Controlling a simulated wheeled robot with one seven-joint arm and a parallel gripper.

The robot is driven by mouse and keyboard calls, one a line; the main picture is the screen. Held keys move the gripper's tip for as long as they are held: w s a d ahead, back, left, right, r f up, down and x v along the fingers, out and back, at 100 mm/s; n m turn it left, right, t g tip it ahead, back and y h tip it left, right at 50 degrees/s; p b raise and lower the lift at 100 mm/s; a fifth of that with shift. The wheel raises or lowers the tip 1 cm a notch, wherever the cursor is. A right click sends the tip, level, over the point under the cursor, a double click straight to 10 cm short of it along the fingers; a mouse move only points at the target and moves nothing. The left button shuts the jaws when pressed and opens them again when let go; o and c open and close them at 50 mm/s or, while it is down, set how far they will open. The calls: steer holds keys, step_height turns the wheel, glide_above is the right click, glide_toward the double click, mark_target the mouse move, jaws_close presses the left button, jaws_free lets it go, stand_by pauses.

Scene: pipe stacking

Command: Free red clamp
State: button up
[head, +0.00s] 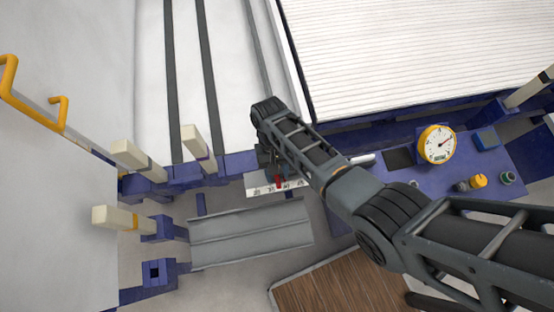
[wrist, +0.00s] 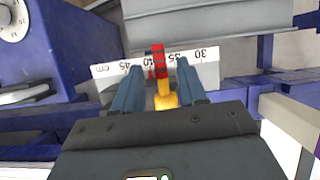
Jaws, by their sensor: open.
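The red clamp (head: 279,182) sits on the white ruler (head: 300,183) in the head view. In the wrist view the red clamp (wrist: 158,60) crosses the ruler (wrist: 208,58) between the 35 and 40 marks, with a yellow part (wrist: 166,98) at its near end. My gripper (wrist: 160,82) is open, with one blue-grey finger on each side of the clamp and yellow part. I see gaps on both sides; contact is not visible. In the head view my gripper (head: 270,160) is mostly hidden by my arm.
A grey sloped metal tray (head: 250,235) lies just beyond the ruler. Blue frame beams and cream posts (head: 195,142) stand to the left. A dial gauge (head: 436,144) and knobs sit on the blue panel at right. A wooden board (head: 340,285) is at the bottom.

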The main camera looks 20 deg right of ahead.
steer(key=v, duration=0.6)
steer(key=shift+w+r, duration=0.1)
steer(key=shift+r, duration=0.2)
